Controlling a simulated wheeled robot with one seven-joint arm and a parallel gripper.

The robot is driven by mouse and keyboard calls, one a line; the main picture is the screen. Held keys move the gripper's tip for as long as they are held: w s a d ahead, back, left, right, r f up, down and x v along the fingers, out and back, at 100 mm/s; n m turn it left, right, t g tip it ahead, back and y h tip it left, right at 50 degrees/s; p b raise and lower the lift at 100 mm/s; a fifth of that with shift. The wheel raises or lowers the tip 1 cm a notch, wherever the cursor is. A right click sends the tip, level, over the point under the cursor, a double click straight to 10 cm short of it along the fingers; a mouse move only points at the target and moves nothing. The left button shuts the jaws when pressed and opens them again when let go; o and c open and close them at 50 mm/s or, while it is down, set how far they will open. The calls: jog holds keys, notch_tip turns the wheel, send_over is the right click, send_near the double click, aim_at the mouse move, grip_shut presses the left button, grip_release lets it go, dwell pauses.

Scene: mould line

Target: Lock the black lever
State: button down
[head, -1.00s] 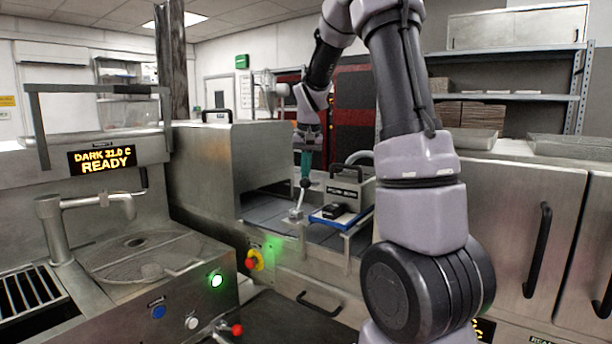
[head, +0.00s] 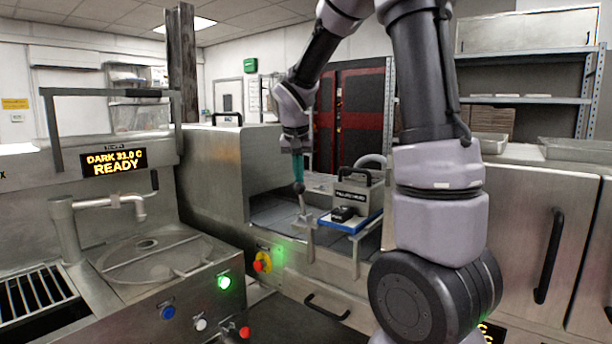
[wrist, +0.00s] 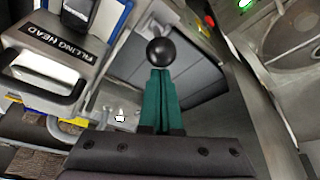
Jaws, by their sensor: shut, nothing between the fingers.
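The lever's black ball knob (head: 299,187) tops a metal stem (head: 307,220) at the front of the bench opening. The stem leans to the left toward its top. My gripper (head: 298,180) has teal fingers that are shut, with nothing between them, pointing down at the knob. In the wrist view the knob (wrist: 161,52) is right at the tips of my gripper (wrist: 160,72); it looks to be touching or nearly so.
The grey filling head (head: 352,194), with a black handle, stands on a blue-edged plate (head: 352,222) just right of the lever. A steel housing (head: 215,165) rises to the left.

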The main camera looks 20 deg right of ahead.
jog(key=shift+s+a, duration=0.15)
jog(key=shift+a, duration=0.05)
jog(key=shift+r, duration=0.2)
jog(key=shift+r, duration=0.65)
jog(key=shift+r, duration=0.1)
